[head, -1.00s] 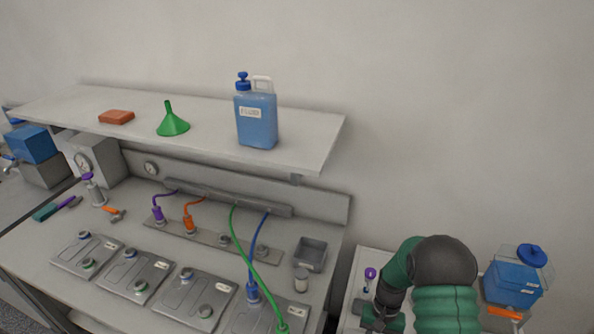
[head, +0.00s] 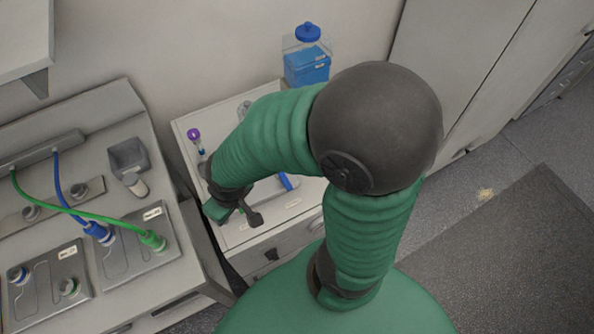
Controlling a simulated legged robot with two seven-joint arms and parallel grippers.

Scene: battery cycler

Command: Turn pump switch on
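I cannot make out the pump switch for certain. A clear container of blue liquid with a blue cap (head: 307,62) stands at the back of the small white side table (head: 262,232). A blue bar-like part (head: 288,182) shows on that table, partly covered by my green arm. A small purple-topped item (head: 195,140) stands at the table's left side. My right gripper (head: 234,212) is over the front left of the side table, left of the blue part and apart from it. Its fingers are small and partly hidden, so its opening is unclear. My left gripper is out of view.
The workbench at left holds metal plates (head: 140,262) with blue (head: 97,232) and green (head: 152,240) cable plugs, and a grey bin (head: 128,157). A shelf corner (head: 25,40) is at upper left. Cabinets stand at right, with open floor (head: 510,150) before them.

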